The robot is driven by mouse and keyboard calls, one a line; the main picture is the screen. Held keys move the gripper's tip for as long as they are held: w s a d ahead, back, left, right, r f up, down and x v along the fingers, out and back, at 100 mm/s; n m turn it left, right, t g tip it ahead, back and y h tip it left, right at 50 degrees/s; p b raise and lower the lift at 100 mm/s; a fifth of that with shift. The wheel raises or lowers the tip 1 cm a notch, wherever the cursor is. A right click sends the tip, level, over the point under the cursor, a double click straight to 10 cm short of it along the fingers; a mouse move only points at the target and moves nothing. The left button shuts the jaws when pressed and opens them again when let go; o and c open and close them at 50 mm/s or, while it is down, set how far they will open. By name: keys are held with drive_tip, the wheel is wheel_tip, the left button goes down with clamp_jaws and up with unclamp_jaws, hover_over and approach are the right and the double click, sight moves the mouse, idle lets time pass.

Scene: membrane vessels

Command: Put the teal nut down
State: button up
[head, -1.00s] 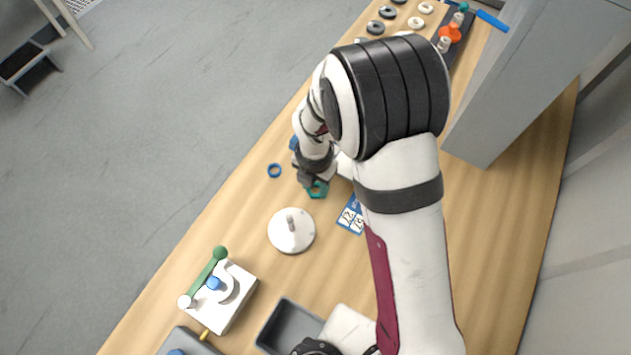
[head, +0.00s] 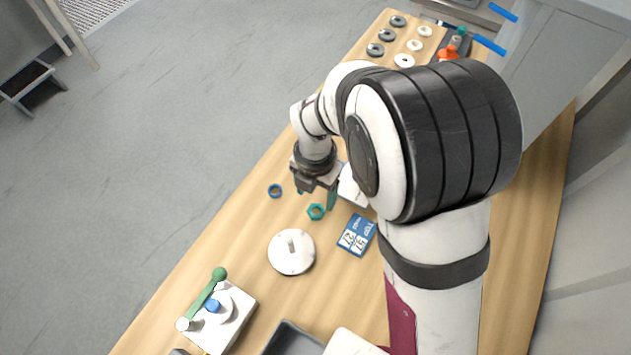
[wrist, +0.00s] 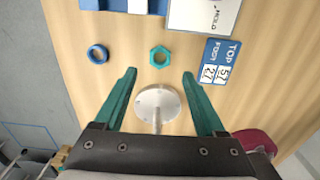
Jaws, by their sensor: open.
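The teal nut (head: 316,211) lies flat on the wooden table, with a blue ring to its left and a blue card to its right. In the wrist view the nut (wrist: 160,57) is a small hexagonal ring beyond the fingertips, touching neither finger. My gripper (head: 318,196) is close to the nut in the head view, apart from it. In the wrist view my gripper (wrist: 159,73) has its two teal fingers spread wide with nothing held between them.
A blue ring (head: 275,190) and a blue number card (head: 356,235) lie beside the nut. A white disc with a peg (head: 292,252) stands nearer. A white fixture with a green lever (head: 222,318) and a grey bin (head: 292,340) are at the front. Bare table lies around the nut.

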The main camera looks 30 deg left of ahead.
wheel_tip(320, 180, up, 6)
drive_tip(key=s+d+r+m, duration=0.1)
drive_tip(key=d+r+m, duration=0.5)
drive_tip(key=d+m, duration=0.85)
drive_tip(key=s+d+r+m+y, duration=0.1)
drive_tip(key=s+d+m, duration=0.3)
drive_tip(key=m, duration=0.9)
drive_tip(key=s+d+r+m, duration=0.1)
drive_tip(key=s+d+m, duration=0.4)
drive_tip(key=m, duration=0.9)
drive_tip(key=s, duration=0.2)
drive_tip(key=shift+s+d+r+y, duration=0.3)
drive_tip(key=shift+s+r+y, duration=0.05)
drive_tip(key=shift+y, duration=0.05)
